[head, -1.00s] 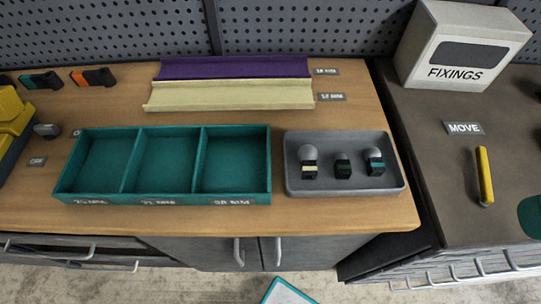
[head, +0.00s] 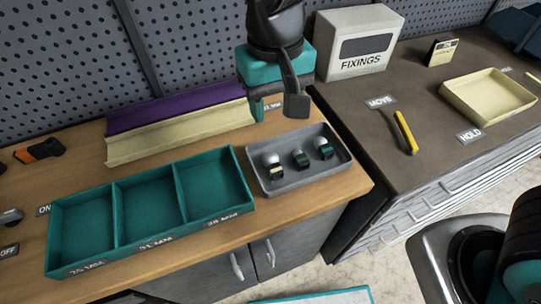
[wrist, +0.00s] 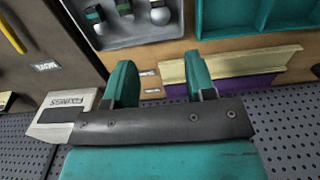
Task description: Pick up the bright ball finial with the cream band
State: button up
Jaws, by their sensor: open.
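The finial with the cream band (head: 272,163) stands at the left end of the grey tray (head: 318,178), with a bright grey ball on top of its dark base. Beside it stand a dark finial with a green band (head: 300,159) and one with a teal band (head: 323,148). My gripper (head: 278,104) is open and empty, above and behind the tray, apart from the finials. In the wrist view, my gripper (wrist: 160,76) has its two teal fingers spread below the tray. The bright ball (wrist: 159,15) shows at the top edge there; its band is not clear.
A teal three-compartment bin (head: 150,259) stands left of the tray. Cream (head: 175,133) and purple (head: 170,105) channels lie behind. A FIXINGS box (head: 355,45), yellow-handled tool (head: 405,132) and cream tray (head: 488,98) are on the dark counter to the right.

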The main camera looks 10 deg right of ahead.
jog(key=p, duration=0.1)
send_over(274, 164)
notch_tip(274, 164, down, 12)
jog(key=shift+a+r, duration=0.1)
jog(key=shift+a, duration=0.05)
jog(key=shift+f+p, duration=0.95)
jog(key=shift+f, duration=1.8)
jog(key=c, duration=0.7)
jog(key=shift+c, duration=0.6)
jog(key=shift+w+r, duration=0.1)
jog(key=shift+r, duration=0.05)
